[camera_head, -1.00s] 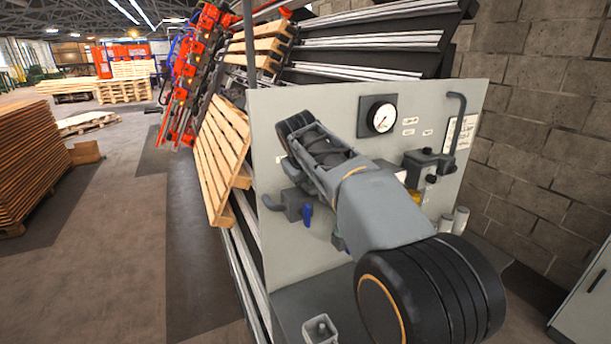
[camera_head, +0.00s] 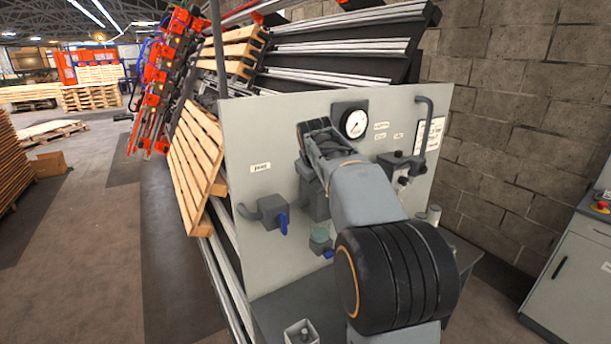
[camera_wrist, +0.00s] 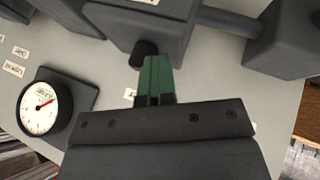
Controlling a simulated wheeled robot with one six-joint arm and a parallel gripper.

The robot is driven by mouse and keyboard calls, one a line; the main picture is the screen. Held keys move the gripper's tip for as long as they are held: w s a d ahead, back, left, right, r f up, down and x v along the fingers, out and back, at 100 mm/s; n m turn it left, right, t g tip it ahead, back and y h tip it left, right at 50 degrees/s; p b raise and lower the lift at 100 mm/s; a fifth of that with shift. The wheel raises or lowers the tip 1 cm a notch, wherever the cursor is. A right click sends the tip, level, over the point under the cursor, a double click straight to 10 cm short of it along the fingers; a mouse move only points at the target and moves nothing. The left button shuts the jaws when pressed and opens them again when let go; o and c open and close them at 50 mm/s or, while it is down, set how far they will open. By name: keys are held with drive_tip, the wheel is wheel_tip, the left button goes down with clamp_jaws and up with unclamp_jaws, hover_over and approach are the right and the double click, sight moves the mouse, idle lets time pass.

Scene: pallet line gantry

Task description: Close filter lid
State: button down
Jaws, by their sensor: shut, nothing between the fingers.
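The filter appears to be the grey housing (camera_head: 314,201) on the panel, partly behind my arm, with a teal bowl (camera_head: 320,238) below it. In the wrist view a grey housing (camera_wrist: 170,35) fills the top middle, with a short black knob (camera_wrist: 143,52) on it. I cannot tell which part is the lid or how far it stands open. My gripper (camera_wrist: 155,62) has green fingers, shut and empty. Their tips are right by the knob; whether they touch it is unclear. In the head view the fingers are hidden behind my wrist.
The upright grey panel (camera_head: 245,135) carries a round gauge (camera_head: 355,123) just right of my wrist. A valve with a blue handle (camera_head: 283,224) is at left, and a grey fitting with a pipe (camera_head: 400,163) at right. A cabinet (camera_head: 575,265) stands at far right.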

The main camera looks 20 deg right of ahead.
drive_tip(key=shift+d, duration=0.1)
drive_tip(key=shift+s+a+f+b, duration=0.1)
drive_tip(key=shift+a+f+b, duration=0.05)
drive_tip(key=shift+a+b, duration=0.2)
drive_tip(key=s+a+r+b, duration=0.2)
drive_tip(key=s+a+r, duration=0.4)
drive_tip(key=r, duration=0.2)
wheel_tip(320, 180, down, 9)
drive_tip(key=s+a+m+y, duration=0.1)
drive_tip(key=s+a+m, duration=0.1)
drive_tip(key=s+a+f+y, duration=0.1)
drive_tip(key=s+a+f, duration=0.2)
drive_tip(key=s+f, duration=0.4)
drive_tip(key=s+a+f+m+g+y, duration=0.1)
drive_tip(key=s+a+f, duration=0.3)
drive_tip(key=s+f, duration=0.4)
drive_tip(key=s, duration=0.3)
drive_tip(key=shift+s+a+f+g+y, duration=0.15)
drive_tip(key=shift+s+f+g+y, duration=0.1)
drive_tip(key=shift+s+g+y, duration=0.1)
drive_tip(key=c, duration=1.8)
unclamp_jaws()
